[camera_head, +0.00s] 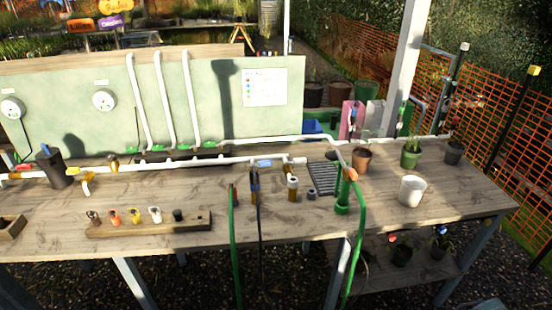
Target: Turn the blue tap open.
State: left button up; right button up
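A white pipe (200,163) runs across the wooden workbench. A small light-blue piece (264,163) sits on this pipe near its right end; it is too small to tell whether it is a tap handle or how it is turned. Another small blue part (45,149) shows at the top of a dark cylinder at the left. Which of them is the blue tap I cannot tell. An orange-brown fitting (112,158) also sits on the pipe. Neither of my grippers is in view.
A wooden block with several coloured fittings (200,221) lies at the front left. Green hoses (359,235) hang over the front edge. A white cup (411,190) and plant pots (361,159) stand at the right. A pale green panel (226,122) rises behind.

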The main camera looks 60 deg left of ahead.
aim_at(268, 163)
jog(key=u, duration=2.1)
jog(key=i+l, duration=0.1)
jog(key=l, duration=0.3)
